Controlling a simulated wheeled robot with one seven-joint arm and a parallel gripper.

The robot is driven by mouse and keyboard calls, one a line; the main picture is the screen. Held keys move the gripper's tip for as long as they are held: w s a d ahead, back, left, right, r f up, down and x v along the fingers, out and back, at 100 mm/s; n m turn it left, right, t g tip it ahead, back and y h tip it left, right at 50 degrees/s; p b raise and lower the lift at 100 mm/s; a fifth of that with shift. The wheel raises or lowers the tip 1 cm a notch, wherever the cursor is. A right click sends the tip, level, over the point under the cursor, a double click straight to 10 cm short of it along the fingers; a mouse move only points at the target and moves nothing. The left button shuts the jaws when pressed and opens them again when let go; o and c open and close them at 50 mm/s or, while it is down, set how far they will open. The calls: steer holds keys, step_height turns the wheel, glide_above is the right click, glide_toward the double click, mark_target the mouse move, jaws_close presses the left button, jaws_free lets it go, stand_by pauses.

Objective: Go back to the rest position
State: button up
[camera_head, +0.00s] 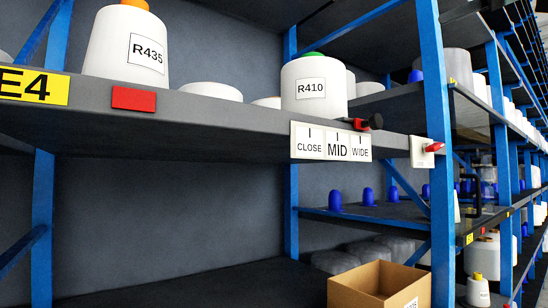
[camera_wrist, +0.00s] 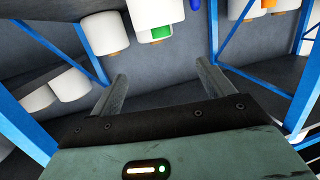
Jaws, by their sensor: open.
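My gripper (camera_wrist: 161,70) shows in the wrist view with its two fingers wide apart and nothing between them. Beyond the fingers is a dark grey panel, and the fingers appear clear of the bobbins. My gripper does not show in the head view. In the head view, a white bobbin labelled R435 (camera_head: 128,45) with an orange top stands on the upper shelf at the left. A white bobbin labelled R410 (camera_head: 312,88) with a green top stands on the same shelf near its right end.
The shelf (camera_head: 200,112) carries a CLOSE/MID/WIDE sign (camera_head: 332,142) and a red tag (camera_head: 134,99). Blue posts (camera_head: 436,150) frame the rack. A cardboard box (camera_head: 375,283) stands below at the right. In the wrist view, white bobbins (camera_wrist: 103,33) and blue bars (camera_wrist: 25,128) surround the fingers.

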steer(key=w+a+f+m+g+h, duration=0.15)
steer(key=w+f, duration=0.25)
steer(key=f, duration=0.4)
steer(key=w+f+m+h, duration=0.25)
steer(key=w+f, duration=0.25)
steer(key=f, duration=0.3)
steer(key=w+a+f+m+g+h, duration=0.15)
steer(key=w+f, duration=0.25)
steer(key=f, duration=0.4)
steer(key=s+d+f+m+g+h, duration=0.1)
steer(key=s+f+m+g+h, duration=0.2)
steer(key=f, duration=2.1)
steer(key=s+d+f+g+h, duration=0.2)
steer(key=s+d+f+h, duration=0.1)
steer(key=s+f, duration=1.75)
steer(key=s+a+n+g, duration=0.1)
steer(key=s+a+n, duration=0.2)
steer(key=s+a, duration=0.3)
steer(key=s+a+r+n+g, duration=0.1)
steer(key=s+a, duration=0.5)
steer(key=a, duration=0.6)
steer(key=n+g, duration=0.1)
steer(key=n, duration=0.1)
steer(key=shift+s+a+r+n, duration=0.15)
steer(key=shift+s+a+n, duration=0.1)
steer(key=shift+n, duration=0.1)
